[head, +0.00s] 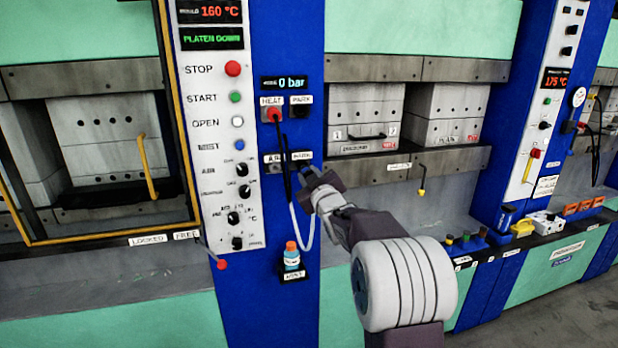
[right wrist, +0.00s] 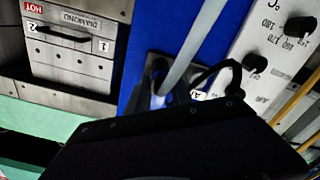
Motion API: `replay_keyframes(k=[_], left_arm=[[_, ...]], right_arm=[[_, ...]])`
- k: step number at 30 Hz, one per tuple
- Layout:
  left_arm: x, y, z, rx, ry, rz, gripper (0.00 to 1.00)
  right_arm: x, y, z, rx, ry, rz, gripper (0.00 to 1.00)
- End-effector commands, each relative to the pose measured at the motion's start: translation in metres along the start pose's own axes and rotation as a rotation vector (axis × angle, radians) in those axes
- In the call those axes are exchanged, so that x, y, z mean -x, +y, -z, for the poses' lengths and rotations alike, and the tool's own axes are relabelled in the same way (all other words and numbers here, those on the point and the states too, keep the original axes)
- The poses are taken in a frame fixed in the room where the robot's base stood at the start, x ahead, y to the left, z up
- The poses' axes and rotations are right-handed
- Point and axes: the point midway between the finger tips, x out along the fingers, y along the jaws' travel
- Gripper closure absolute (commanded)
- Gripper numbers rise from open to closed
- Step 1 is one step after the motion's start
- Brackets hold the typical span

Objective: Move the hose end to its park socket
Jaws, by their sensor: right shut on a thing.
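A pale grey hose (head: 294,222) hangs in a loop on the blue press column, and also crosses the right wrist view (right wrist: 190,45). My right gripper (head: 314,179) is shut on the hose end, close in front of the column, just below the small air labels (head: 301,156). The hose end is mostly hidden by the jaws; a blue bit of it (right wrist: 178,92) shows in the right wrist view. A dark square socket plate (right wrist: 156,67) is right beside it there. I cannot tell whether the end is seated. My left gripper is not in view.
A black cable with a red plug (head: 273,115) sits in the heat socket, beside an upper park socket (head: 301,109); the cable hangs past the air labels. A small orange-capped bottle (head: 292,257) stands below on a holder. Knobs (head: 234,217) line the panel at left.

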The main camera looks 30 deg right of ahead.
Motion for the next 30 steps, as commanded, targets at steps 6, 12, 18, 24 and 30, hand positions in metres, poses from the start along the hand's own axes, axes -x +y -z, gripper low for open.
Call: replay_keyframes(k=[6, 12, 18, 24, 30], left_arm=[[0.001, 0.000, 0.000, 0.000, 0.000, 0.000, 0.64], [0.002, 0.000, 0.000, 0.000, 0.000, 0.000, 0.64], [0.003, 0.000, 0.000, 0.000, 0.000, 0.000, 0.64], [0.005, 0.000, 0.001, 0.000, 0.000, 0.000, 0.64], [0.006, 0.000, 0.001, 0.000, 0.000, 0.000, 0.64]], right_arm=[[-0.001, 0.000, 0.001, 0.000, 0.001, 0.000, 1.00], [-0.006, 0.000, 0.001, 0.000, 0.000, 0.000, 1.00], [-0.011, 0.001, 0.001, 0.000, 0.000, 0.000, 1.00], [-0.016, 0.000, 0.001, 0.000, 0.000, 0.000, 1.00], [-0.021, 0.000, 0.001, 0.000, 0.000, 0.000, 1.00]])
